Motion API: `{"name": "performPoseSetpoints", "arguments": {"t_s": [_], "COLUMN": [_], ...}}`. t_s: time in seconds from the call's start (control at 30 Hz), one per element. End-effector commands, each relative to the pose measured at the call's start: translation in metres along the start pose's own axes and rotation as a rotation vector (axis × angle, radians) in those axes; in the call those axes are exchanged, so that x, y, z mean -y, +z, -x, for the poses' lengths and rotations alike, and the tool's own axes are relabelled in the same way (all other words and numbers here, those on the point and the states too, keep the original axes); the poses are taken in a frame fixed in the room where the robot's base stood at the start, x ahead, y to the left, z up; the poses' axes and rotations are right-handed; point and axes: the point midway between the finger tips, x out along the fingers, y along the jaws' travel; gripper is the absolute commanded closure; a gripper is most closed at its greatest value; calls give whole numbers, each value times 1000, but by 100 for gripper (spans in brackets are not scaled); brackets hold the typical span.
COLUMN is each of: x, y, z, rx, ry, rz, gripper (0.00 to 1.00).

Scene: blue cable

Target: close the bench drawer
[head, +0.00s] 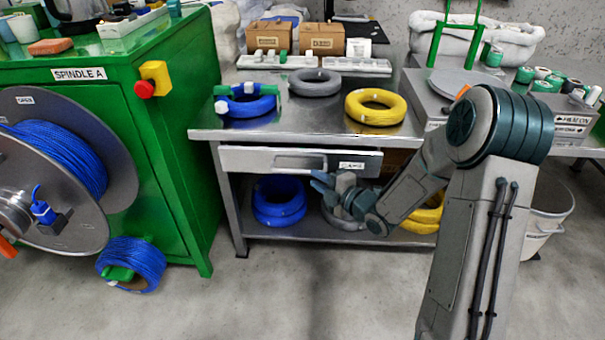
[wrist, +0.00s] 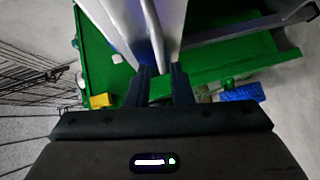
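The bench drawer (head: 250,158) is under the left part of the metal bench top. Its pale front has a recessed grey handle (head: 300,162) and a white label. How far it stands out is hard to judge from this angle. My gripper (head: 321,180) is just below the right end of the handle, in front of the drawer. In the wrist view my gripper's two dark fingers (wrist: 163,78) are apart, with a gap between them. Pale grey panels (wrist: 135,25), seemingly the drawer front, reach down to the fingertips. Whether the fingers touch them I cannot tell.
The metal bench (head: 310,128) carries blue, grey and yellow cable coils. More coils, including a blue one (head: 279,203), lie on its lower shelf. A green cabinet (head: 165,130) with a large cable reel stands to the left. The floor in front (head: 290,285) is clear.

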Motion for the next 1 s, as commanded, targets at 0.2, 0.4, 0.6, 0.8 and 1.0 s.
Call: {"name": "performPoseSetpoints", "arguments": {"t_s": [0.2,0.4,0.6,0.8,1.0], "x": [2,1,0,0,0], "y": [-1,0,0,0,1], "z": [-43,-63,-68,-68,-68], "rx": [-2,1,1,2,2], "ry": [0,0,-1,-1,-1], "rz": [-2,-2,-2,-2,-2], "gripper": [80,80,80,91,100]}}
